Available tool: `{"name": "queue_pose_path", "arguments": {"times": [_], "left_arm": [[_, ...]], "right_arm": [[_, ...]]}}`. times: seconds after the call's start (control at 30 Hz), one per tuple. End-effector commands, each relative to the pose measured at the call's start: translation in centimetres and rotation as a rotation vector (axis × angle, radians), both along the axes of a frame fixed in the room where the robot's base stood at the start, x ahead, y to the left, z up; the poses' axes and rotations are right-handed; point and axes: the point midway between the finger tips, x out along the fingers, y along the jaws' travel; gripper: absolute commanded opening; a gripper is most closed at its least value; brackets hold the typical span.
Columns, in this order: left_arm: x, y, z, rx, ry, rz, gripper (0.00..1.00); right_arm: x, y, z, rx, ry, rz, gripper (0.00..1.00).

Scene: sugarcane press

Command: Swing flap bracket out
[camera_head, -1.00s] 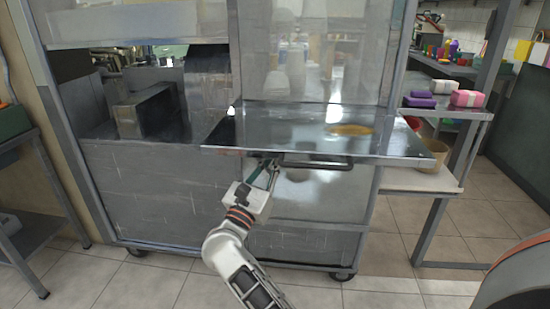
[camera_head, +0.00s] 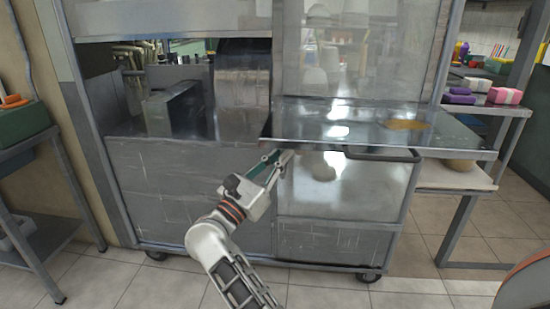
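The flap (camera_head: 340,118) is a shiny metal sheet that sticks out level from the front of the press cabinet. The flap bracket (camera_head: 382,158) is a dark U-shaped bar under the flap's front edge, toward its right part. My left gripper (camera_head: 279,157) is just under the flap's left front corner, to the left of the bracket and apart from it. Its two fingers look spread with nothing visible between them. Whether it touches the flap's edge I cannot tell. My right gripper is out of view.
The metal cabinet (camera_head: 190,190) stands on castors, with a clear panel (camera_head: 365,55) above the flap. A brown patch (camera_head: 405,124) lies on the flap. A shelf unit with pink (camera_head: 505,95) and purple packs stands at right, a side table (camera_head: 28,138) at left.

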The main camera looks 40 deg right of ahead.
Motion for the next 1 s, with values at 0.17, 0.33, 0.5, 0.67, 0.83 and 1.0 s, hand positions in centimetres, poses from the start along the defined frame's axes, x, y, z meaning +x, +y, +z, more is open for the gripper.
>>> {"name": "queue_pose_path", "arguments": {"times": [0.17,0.33,0.5,0.67,0.83,1.0], "left_arm": [[-0.05,-0.12,0.01,-0.008,0.001,0.0,0.4],[0.01,-0.2,0.28,-0.012,-0.003,0.001,0.4],[0.05,-0.2,0.41,-0.013,-0.006,0.001,0.4],[-0.05,-0.21,0.32,-0.012,-0.003,0.0,0.4],[-0.09,-0.18,0.14,-0.01,-0.001,-0.001,0.4],[-0.22,-0.18,-0.15,-0.009,0.004,-0.002,0.4]], "right_arm": [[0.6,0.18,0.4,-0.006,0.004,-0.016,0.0],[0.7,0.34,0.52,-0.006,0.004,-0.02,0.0],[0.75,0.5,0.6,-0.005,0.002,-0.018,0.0],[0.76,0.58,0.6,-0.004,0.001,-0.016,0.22],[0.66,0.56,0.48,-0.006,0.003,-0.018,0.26],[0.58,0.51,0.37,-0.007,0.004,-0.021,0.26]]}}
